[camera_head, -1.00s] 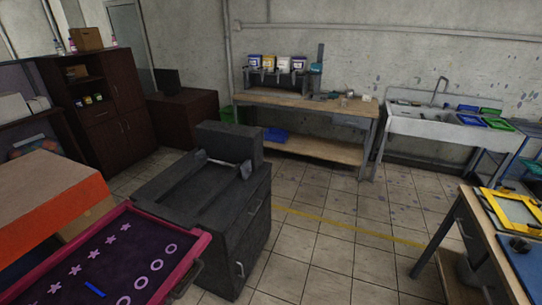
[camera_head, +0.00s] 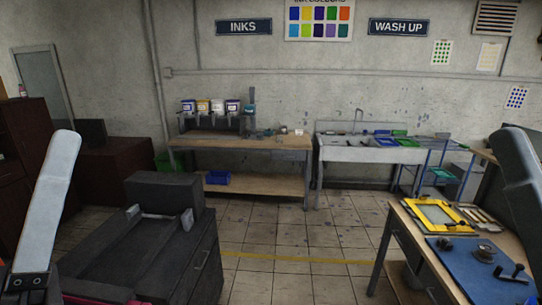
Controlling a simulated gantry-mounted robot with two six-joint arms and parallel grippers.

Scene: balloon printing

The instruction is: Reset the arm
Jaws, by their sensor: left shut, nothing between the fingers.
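My left arm stands raised at the lower left of the head view, a pale grey link. My left gripper (camera_head: 34,286) shows only as a dark part at the bottom left, low in front of the dark machine; it is shut and holds nothing. Its fingertips are hard to make out. A grey link of my right arm rises at the right edge, but my right gripper is outside the frame.
The dark machine (camera_head: 128,258) stands right of my left arm. A worktable (camera_head: 415,232) with a yellow frame (camera_head: 438,216) and blue mat (camera_head: 476,270) stands front right. The ink bench (camera_head: 240,143) and sink (camera_head: 368,153) line the back wall. Tiled floor between is clear.

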